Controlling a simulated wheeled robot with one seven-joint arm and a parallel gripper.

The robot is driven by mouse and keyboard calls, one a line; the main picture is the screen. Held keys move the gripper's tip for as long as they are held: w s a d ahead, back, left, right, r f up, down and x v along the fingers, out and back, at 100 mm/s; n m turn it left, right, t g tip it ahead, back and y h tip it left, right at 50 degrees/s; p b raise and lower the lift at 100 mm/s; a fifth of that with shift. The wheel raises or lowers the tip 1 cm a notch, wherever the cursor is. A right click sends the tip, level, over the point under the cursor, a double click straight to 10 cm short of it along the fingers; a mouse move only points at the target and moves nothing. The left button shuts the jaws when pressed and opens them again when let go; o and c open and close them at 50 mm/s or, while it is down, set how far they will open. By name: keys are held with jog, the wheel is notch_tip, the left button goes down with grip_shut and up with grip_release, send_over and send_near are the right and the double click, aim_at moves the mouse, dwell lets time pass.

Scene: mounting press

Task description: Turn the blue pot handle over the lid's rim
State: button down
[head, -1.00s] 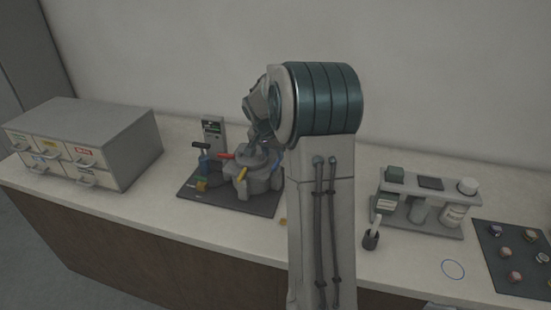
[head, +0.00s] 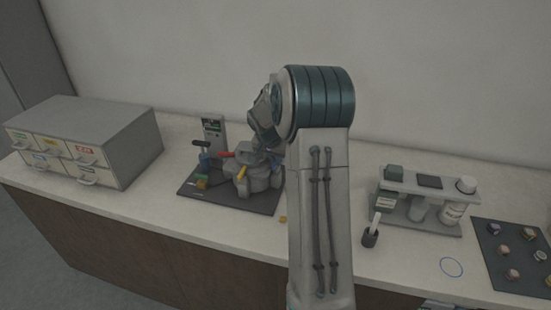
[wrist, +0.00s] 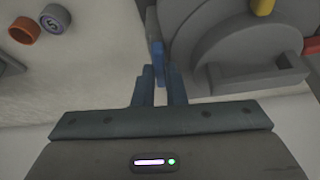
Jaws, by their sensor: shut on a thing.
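The mounting press pot (head: 262,181) is a grey round body with a lid, standing on a dark mat on the counter. Red (head: 226,154) and yellow (head: 241,173) handles show on it in the head view. In the wrist view the blue pot handle (wrist: 158,62) stands at the left edge of the grey lid (wrist: 215,40). My gripper (wrist: 160,75) is shut on the blue handle, its two fingers on either side of it. In the head view my arm hides the gripper and the blue handle.
A control box (head: 213,130) stands behind the press on the dark mat (head: 225,203). A drawer cabinet (head: 120,140) is at the left. A bottle rack (head: 425,184) and a dark mat with several small pieces (head: 515,262) are at the right. Two small round pieces (wrist: 40,25) lie upper left in the wrist view.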

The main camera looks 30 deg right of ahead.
jog(key=shift+f, duration=0.1)
jog(key=shift+w+a+f+m+b, duration=0.1)
jog(key=shift+m+b, duration=0.4)
jog(key=shift+b, duration=0.5)
jog(key=m+g+b, duration=0.1)
jog(key=m+b, duration=0.1)
jog(key=shift+h+b, duration=0.3)
jog(key=shift+b, duration=0.1)
jog(key=m+g, duration=0.1)
jog(key=m, duration=0.1)
jog(key=m+b, duration=0.1)
jog(key=m, duration=0.2)
jog(key=shift+w+r+g, duration=0.15)
jog(key=shift+r+g, duration=0.05)
jog(key=shift+g, duration=0.2)
jog(key=m+g, duration=0.1)
jog(key=m, duration=0.1)
jog(key=m+g+p, duration=0.1)
jog(key=m, duration=0.2)
jog(key=shift+w+r, duration=0.15)
jog(key=shift+m+g+y+p, duration=0.35)
jog(key=shift+m+p, duration=0.45)
jog(key=shift+m, duration=0.4)
jog(key=shift+m+g+y+p, duration=0.35)
jog(key=shift+m+p, duration=0.4)
jog(key=shift+m, duration=0.45)
